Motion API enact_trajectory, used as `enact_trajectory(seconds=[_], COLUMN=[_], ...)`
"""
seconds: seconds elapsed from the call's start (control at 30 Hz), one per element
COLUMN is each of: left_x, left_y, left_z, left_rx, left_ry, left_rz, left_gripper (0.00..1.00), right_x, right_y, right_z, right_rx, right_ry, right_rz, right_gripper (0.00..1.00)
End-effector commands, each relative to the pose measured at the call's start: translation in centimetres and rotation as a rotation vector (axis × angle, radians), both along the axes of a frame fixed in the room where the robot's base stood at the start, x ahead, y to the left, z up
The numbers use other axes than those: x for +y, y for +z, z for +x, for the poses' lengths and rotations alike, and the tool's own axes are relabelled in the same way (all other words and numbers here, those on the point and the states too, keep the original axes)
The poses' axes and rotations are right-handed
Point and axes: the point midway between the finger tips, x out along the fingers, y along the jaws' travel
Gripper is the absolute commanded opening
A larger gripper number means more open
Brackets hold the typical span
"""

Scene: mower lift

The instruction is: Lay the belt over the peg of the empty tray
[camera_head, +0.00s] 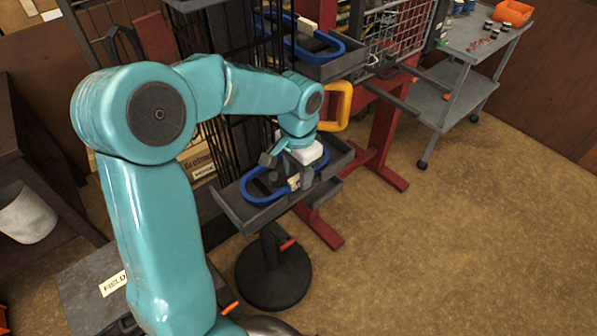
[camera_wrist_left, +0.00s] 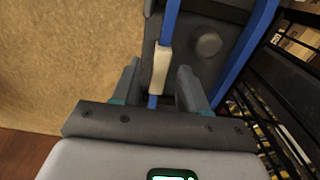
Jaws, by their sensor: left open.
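A blue belt (camera_head: 252,192) with a cream sleeve lies as a loop in the lower grey tray (camera_head: 236,214) on a round-based stand. In the left wrist view a round grey peg (camera_wrist_left: 205,42) stands between the belt's two blue strands (camera_wrist_left: 250,50). My left gripper (camera_head: 292,176) is over this tray. Its fingers are open on either side of the cream sleeve (camera_wrist_left: 160,68); I cannot tell whether they touch it. An upper tray (camera_head: 335,68) holds another blue belt (camera_head: 303,52) with a pale sleeve. My right gripper is not in view.
A yellow loop handle (camera_head: 338,106) and red frame posts (camera_head: 385,130) stand behind the lower tray. A black rack (camera_head: 225,120) is to its left. A grey cart (camera_head: 455,85) with small items stands at the back right. The brown floor at right is clear.

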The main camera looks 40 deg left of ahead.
Motion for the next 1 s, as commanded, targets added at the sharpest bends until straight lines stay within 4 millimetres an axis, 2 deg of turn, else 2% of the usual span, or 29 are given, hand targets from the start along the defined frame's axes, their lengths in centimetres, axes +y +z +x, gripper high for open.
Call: enact_trajectory(seconds=[0.2,0.4,1.0], left_x=[0.0,0.0,0.0], left_y=[4.1,6.7,7.1], left_z=[0.1,0.1,0.0], left_rx=[-0.007,-0.004,-0.001], left_ry=[0.001,0.0,0.0], left_rz=[0.002,0.001,0.0], left_gripper=[0.43,0.43,0.43], right_x=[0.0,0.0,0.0], right_y=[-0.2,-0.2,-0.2], right_z=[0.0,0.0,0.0], right_rx=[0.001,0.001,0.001], right_ry=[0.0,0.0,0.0], right_rz=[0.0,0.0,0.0], right_gripper=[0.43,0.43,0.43])
